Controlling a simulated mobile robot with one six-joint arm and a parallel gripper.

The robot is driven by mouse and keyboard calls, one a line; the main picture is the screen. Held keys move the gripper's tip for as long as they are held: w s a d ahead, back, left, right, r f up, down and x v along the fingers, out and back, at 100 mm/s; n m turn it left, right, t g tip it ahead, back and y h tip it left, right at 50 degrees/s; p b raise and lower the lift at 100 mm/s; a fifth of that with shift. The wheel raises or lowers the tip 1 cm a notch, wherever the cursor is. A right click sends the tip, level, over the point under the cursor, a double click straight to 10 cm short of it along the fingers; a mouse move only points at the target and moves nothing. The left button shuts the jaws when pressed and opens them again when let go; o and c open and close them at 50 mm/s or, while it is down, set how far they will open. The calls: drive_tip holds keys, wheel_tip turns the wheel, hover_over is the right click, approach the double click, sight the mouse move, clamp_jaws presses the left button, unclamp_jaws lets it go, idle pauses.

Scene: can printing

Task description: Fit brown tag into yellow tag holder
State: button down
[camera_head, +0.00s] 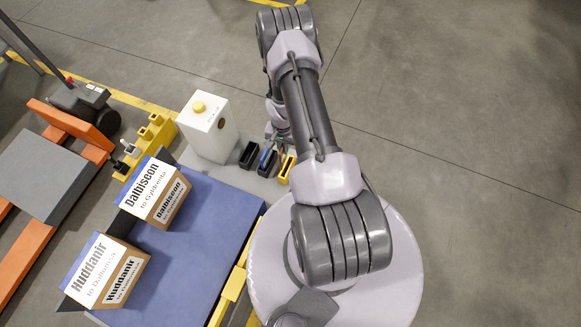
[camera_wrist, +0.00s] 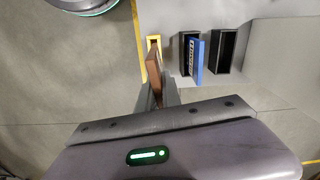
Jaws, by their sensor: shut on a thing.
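The brown tag (camera_wrist: 154,70) is in my gripper (camera_wrist: 158,92), which is shut on it. In the wrist view the tag's far end overlaps the opening of the yellow tag holder (camera_wrist: 153,38). I cannot tell whether it is inside the opening or just above it. The yellow tag holder also shows in the head view (camera_head: 287,168), at the right end of a row of holders, just below my gripper (camera_head: 276,138). My arm hides part of the gripper in the head view.
A dark holder with a blue tag (camera_wrist: 195,58) stands right of the yellow one in the wrist view, then an empty-looking black holder (camera_wrist: 226,50).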

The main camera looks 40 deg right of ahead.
drive_tip(key=shift+m, duration=0.9)
drive_tip(key=f+b, duration=0.1)
drive_tip(key=f, duration=0.2)
drive_tip(key=f+b, duration=0.1)
drive_tip(key=f, duration=0.3)
drive_tip(key=s+f+b, duration=0.1)
drive_tip(key=f+b, duration=0.1)
drive_tip(key=f, duration=0.2)
drive_tip(key=shift+d, duration=0.3)
drive_tip(key=shift+f, duration=0.15)
drive_tip(key=c, duration=1.5)
unclamp_jaws()
